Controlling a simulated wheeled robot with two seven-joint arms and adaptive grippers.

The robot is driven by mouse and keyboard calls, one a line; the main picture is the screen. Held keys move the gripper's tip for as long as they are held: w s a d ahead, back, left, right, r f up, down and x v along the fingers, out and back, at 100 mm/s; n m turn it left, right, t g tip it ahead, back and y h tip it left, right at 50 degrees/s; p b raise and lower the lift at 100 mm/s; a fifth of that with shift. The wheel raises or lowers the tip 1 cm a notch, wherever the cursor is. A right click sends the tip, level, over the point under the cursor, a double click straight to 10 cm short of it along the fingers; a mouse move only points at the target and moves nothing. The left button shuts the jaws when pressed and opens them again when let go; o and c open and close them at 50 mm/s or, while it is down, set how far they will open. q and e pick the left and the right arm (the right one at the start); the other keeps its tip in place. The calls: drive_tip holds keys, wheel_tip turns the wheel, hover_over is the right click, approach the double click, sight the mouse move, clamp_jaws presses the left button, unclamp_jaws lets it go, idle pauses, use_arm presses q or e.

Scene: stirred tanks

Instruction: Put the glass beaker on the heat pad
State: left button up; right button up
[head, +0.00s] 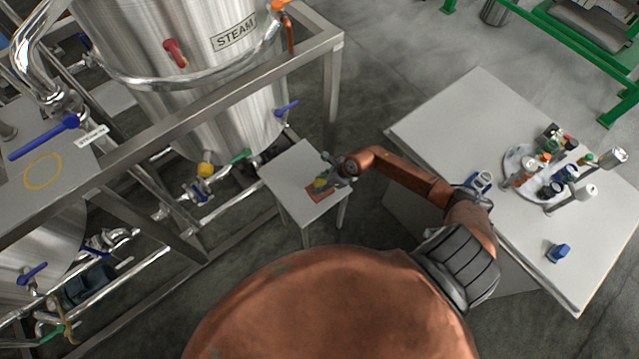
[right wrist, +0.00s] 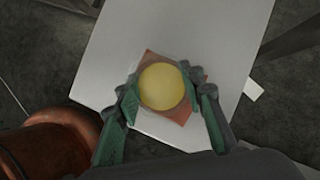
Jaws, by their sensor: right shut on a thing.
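My right gripper (head: 329,178) is over the small white stand and is shut on the glass beaker (head: 320,184), which has yellow contents. In the right wrist view the beaker (right wrist: 162,87) appears from above as a yellow disc between the two green-grey fingers. The orange-brown heat pad (head: 313,195) lies flat on the stand. In the right wrist view the heat pad (right wrist: 181,117) shows around the beaker, directly behind it. I cannot tell whether the beaker's base touches the pad. My left gripper is not in view.
The small white stand (head: 291,171) has bare top around the pad. A steel tank (head: 165,50) marked STEAM, with frame and pipes, stands close at left. A larger white table (head: 450,125) at right holds a round tray (head: 515,158) with several bottles and a blue item (head: 558,252).

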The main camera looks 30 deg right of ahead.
drive_tip(key=o, duration=1.3)
drive_tip(key=p+v, duration=0.3)
drive_tip(key=v, duration=0.9)
